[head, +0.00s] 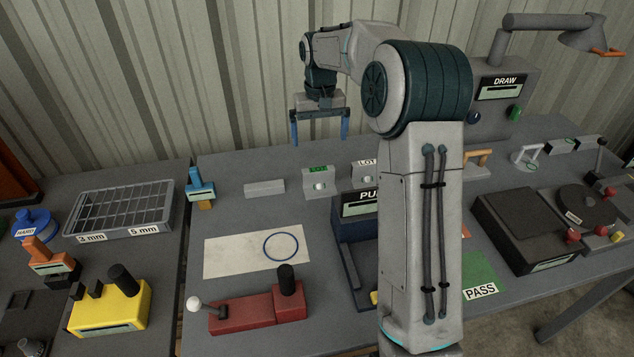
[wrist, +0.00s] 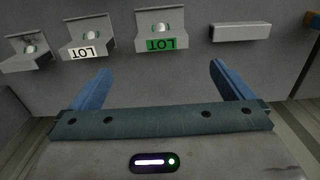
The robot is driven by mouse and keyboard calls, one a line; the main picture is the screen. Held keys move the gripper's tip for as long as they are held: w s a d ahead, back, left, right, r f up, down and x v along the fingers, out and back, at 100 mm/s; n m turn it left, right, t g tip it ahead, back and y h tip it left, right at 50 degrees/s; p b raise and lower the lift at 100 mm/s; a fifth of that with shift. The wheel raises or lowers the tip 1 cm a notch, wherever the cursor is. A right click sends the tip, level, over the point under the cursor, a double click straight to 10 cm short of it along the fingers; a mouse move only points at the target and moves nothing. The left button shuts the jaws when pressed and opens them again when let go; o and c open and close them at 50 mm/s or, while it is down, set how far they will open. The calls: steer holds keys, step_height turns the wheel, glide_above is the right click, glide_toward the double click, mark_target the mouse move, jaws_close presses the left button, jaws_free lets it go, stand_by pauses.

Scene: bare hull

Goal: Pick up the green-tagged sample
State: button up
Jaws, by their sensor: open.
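The green-tagged sample (head: 320,186) is a small, pale, rounded piece in a grey holder with a green LOT tag (head: 318,169). The sample also shows in the wrist view (wrist: 160,28), top centre, with its green tag (wrist: 161,44) in front. A similar sample (wrist: 80,41) with a white LOT tag (wrist: 82,52) stands to its left. My gripper (head: 320,132) is open and empty, raised above the table behind the holders. In the wrist view its two blue fingers (wrist: 161,72) are spread wide, and the green-tagged holder appears beyond the gap between them.
A third holder (wrist: 29,49) stands at the far left of the wrist view. A plain grey block (head: 264,188) lies left of the green-tagged holder. A red lever device (head: 250,312) and a pale sheet (head: 230,258) lie nearer the front. My arm hides part of the table.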

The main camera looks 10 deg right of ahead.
mark_target(318, 169)
step_height(318, 169, down, 15)
steer(key=shift+w+a+r+p, duration=0.15)
steer(key=shift+p, duration=0.7)
steer(key=shift+c, duration=0.3)
steer(key=c, duration=0.9)
